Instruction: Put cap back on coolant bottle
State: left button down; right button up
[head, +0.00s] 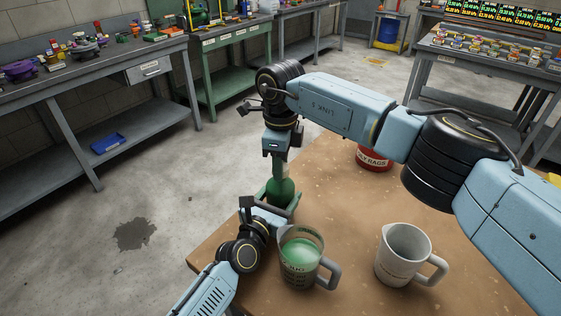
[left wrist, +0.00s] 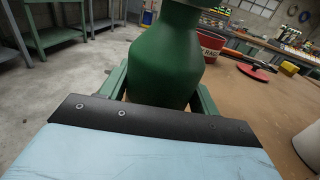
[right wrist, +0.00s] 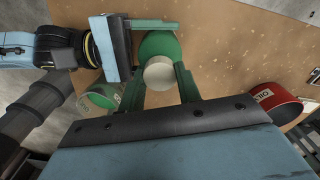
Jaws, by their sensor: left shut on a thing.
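The green coolant bottle (head: 279,190) stands near the table's left edge. My left gripper (left wrist: 162,90) is shut around the bottle's lower body, a finger on each side. The bottle's top is cut off in the left wrist view. In the right wrist view, a round cream-white cap (right wrist: 158,74) shows over the green bottle (right wrist: 160,44). My right gripper (right wrist: 160,78) is above the bottle, its fingers spread on either side of the cap. I cannot tell whether the cap is fully seated on the neck.
A pitcher with green liquid (head: 300,268) stands close to my left gripper. An empty white pitcher (head: 398,262) is to its right. A red rag can (head: 373,160) stands at the back, below my right arm. Bare tabletop (head: 345,215) lies between them.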

jog(key=c, duration=0.4)
jog(key=o, duration=1.1)
jog(key=shift+r, duration=0.15)
notch_tip(320, 180, up, 12)
jog(key=shift+f, duration=0.1)
pick_arm(q)
jog(key=shift+c, duration=1.4)
grip_release()
jog(key=shift+s, duration=0.1)
jog(key=p+v, duration=0.1)
jog(key=v, duration=1.2)
jog(key=shift+s+a, duration=0.1)
pick_arm(e)
jog(key=shift+r, duration=0.55)
